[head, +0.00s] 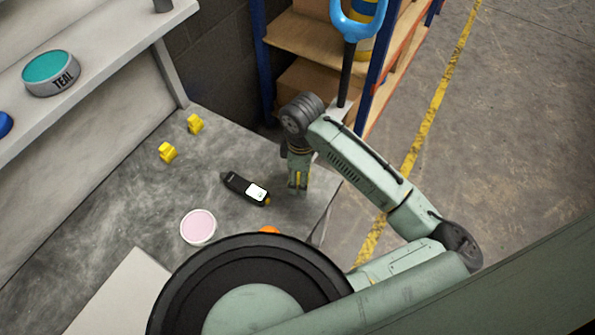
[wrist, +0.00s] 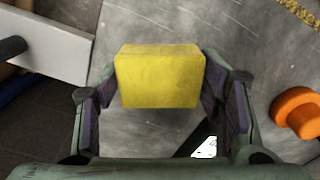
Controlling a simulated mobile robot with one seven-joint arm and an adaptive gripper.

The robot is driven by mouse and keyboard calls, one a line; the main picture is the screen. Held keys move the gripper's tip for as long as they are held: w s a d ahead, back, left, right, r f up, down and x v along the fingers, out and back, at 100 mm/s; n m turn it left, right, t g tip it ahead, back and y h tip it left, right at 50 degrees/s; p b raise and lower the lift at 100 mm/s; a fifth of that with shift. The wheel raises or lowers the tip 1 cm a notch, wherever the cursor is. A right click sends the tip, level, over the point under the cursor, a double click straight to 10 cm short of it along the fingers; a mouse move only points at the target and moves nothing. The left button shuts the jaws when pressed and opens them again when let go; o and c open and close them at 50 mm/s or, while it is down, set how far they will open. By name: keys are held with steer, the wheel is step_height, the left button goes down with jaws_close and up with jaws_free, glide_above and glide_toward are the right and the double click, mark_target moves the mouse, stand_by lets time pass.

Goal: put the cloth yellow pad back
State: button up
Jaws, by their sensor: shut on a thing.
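The yellow pad (wrist: 158,80) is a block with a worn, cloth-like face. My gripper (wrist: 162,92) is shut on it, with a dark finger pad on each side in the wrist view. In the head view my gripper (head: 297,184) points down over the right part of the grey worktop (head: 130,195), and only a little yellow shows between its fingers. I cannot tell whether the pad touches the worktop.
A black handheld meter (head: 245,188) lies just left of my gripper. A pink-topped round tin (head: 198,226), two yellow pieces (head: 168,152) and an orange object (wrist: 298,112) are also on the worktop. A teal tin (head: 50,73) sits on the shelf. A rack (head: 305,38) stands behind.

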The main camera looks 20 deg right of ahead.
steer(key=shift+f, duration=0.2)
steer(key=o, duration=1)
steer(key=shift+r, duration=0.15)
step_height(320, 180, up, 12)
stand_by(0.4)
